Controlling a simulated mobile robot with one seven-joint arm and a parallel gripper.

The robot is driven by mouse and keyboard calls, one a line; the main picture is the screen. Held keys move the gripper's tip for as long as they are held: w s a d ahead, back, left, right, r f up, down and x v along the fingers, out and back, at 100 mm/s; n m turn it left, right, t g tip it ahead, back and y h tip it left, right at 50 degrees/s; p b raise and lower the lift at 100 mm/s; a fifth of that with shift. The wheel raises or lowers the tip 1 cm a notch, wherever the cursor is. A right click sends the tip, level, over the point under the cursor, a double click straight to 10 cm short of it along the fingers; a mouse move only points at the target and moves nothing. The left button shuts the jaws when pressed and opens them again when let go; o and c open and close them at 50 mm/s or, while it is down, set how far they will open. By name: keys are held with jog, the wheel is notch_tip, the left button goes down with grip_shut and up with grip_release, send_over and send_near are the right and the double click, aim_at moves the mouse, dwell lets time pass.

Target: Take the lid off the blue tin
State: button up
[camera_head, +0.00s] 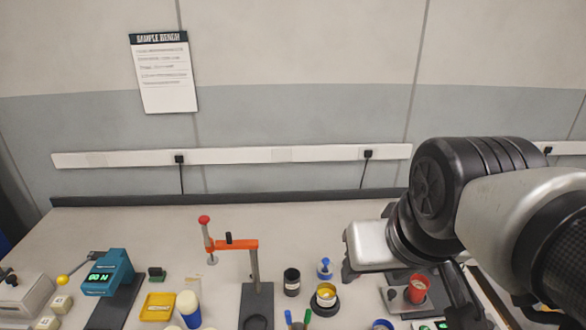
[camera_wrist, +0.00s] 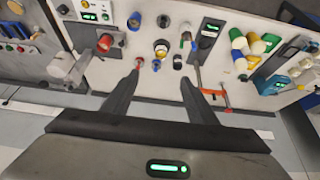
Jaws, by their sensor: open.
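A round blue container (camera_wrist: 135,20), which looks like the blue tin, stands toward the far side of the bench in the wrist view. In the head view its top (camera_head: 383,325) is cut by the bottom edge. I cannot make out its lid. A smaller blue-knobbed piece (camera_head: 325,268) stands behind the yellow cup; it also shows in the wrist view (camera_wrist: 156,65). My gripper (camera_wrist: 162,77) is open and empty, its two fingers spread wide, apart from the blue container. A small red-topped item (camera_wrist: 139,62) appears near the left fingertip.
An orange clamp stand (camera_head: 238,245), a dark jar (camera_head: 291,282), a yellow cup (camera_head: 326,294) and a red cup (camera_head: 417,288) stand on the bench. A teal device (camera_head: 108,273) and yellow tray (camera_head: 157,306) are at left. The back of the bench is mostly clear.

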jog(key=shift+m+g, duration=0.9)
jog(key=w+b, duration=0.1)
jog(key=w, duration=0.3)
jog(key=w+b, duration=0.1)
jog(key=w, duration=0.4)
jog(key=w+f, duration=0.1)
jog(key=w, duration=0.4)
jog(key=shift+b, duration=0.4)
jog(key=shift+c, duration=1.1)
jog(key=m+g+b, duration=0.3)
send_over(326, 260)
jog(key=shift+h, duration=0.3)
jog(key=f, duration=2.8)
jog(key=shift+s+f, duration=0.25)
jog(key=shift+f, duration=0.05)
jog(key=shift+w+f, duration=0.15)
jog(key=shift+f, duration=1.25)
jog(key=shift+w+f, duration=0.15)
jog(key=shift+f, duration=1.2)
grip_shut()
